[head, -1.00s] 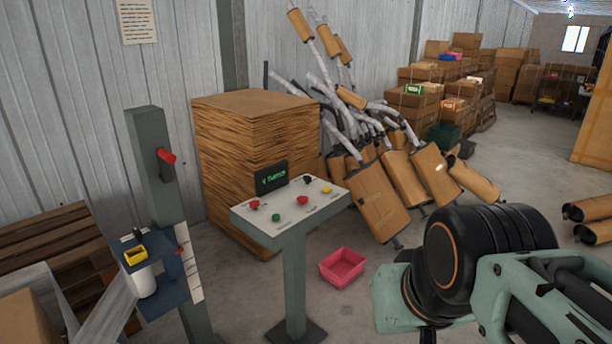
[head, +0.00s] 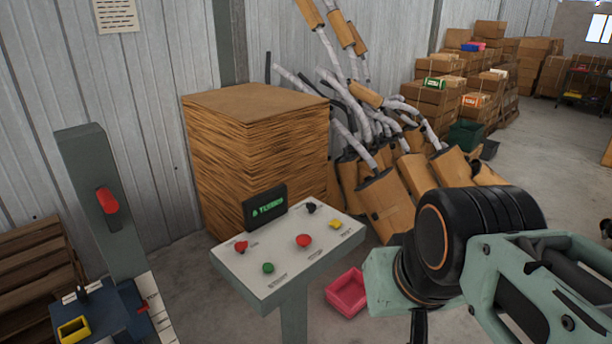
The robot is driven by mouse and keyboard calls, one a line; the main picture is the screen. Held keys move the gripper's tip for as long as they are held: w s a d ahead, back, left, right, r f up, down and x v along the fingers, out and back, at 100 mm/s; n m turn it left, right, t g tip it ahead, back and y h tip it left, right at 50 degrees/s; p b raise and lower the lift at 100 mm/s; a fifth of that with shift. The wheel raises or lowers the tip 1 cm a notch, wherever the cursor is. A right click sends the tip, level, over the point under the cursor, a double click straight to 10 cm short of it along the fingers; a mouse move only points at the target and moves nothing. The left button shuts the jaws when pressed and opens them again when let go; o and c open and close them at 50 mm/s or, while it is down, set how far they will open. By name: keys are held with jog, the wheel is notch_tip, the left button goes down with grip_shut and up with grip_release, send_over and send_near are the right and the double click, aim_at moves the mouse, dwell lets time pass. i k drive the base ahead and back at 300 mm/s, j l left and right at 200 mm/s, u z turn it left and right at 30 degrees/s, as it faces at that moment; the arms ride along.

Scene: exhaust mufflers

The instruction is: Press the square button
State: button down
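A control panel (head: 262,262) on a grey post stands in the lower middle of the head view. A small black display (head: 265,207) with green text stands at the panel's back edge. My arm's links fill the lower right, apart from the panel. No fingertips of my gripper can be made out.
A grey post with a red handle (head: 107,200) and a blue shelf with a yellow box (head: 73,329) stand left. A cardboard stack (head: 255,150) and piled mufflers (head: 385,195) are behind the panel. A pink bin (head: 347,292) lies on the floor between panel and arm.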

aim_at(335, 223)
jog(key=i+l, duration=0.15)
jog(key=i, duration=0.35)
jog(key=i+l+u, duration=0.1)
jog(key=i, duration=0.4)
jog(key=i+l, duration=0.2)
jog(key=i, duration=0.3)
jog(key=k+j, duration=0.15)
jog(key=i+l, duration=0.1)
